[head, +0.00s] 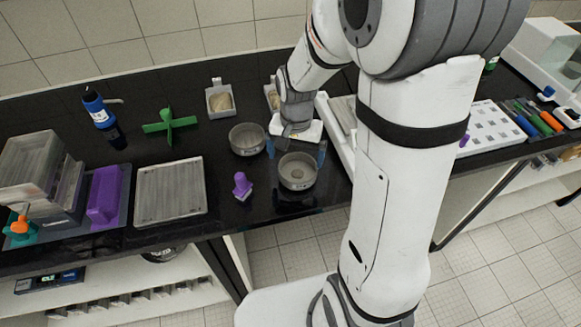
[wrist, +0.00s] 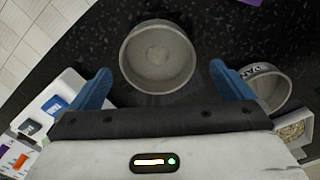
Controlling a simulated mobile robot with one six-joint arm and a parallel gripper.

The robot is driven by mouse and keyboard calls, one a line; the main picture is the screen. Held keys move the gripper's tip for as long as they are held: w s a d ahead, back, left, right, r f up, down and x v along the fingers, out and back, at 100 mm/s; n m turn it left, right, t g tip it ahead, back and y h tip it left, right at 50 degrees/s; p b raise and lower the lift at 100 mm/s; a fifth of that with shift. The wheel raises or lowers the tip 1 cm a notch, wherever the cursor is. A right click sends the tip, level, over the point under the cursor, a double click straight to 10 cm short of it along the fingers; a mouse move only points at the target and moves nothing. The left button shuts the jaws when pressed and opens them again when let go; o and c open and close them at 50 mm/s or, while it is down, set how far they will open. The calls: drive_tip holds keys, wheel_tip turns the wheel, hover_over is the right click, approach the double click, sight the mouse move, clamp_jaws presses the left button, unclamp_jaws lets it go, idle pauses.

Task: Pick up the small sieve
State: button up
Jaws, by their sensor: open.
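Two round grey metal sieves stand on the black bench. One sieve (head: 298,184) is nearer the front edge; in the wrist view this sieve (wrist: 157,88) lies ahead, centred between my fingers. The other sieve (head: 247,152) is a little left and further back; it shows with a label at the right of the wrist view (wrist: 268,88). They look close in size, and I cannot tell surely which is the small one. My gripper (head: 296,150) is open and empty, its blue fingers (wrist: 160,75) spread wider than the front sieve. I see no contact with it.
A purple piece (head: 242,186) stands left of the front sieve, and a flat grey tray (head: 170,192) further left. A green cross-shaped stand (head: 170,127) and a grey container with beige contents (head: 220,100) are behind. The front bench edge is close.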

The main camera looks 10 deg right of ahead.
sight(297, 175)
drive_tip(key=shift+f, duration=0.65)
drive_tip(key=shift+d+f+p, duration=0.25)
drive_tip(key=shift+f+p, duration=0.05)
drive_tip(key=shift+f, duration=0.4)
drive_tip(key=shift+w+d+f+p, duration=0.15)
drive_tip(key=shift+f+p, duration=0.2)
drive_tip(key=shift+f, duration=1.75)
drive_tip(key=shift+c, duration=0.2)
drive_tip(key=c, duration=0.7)
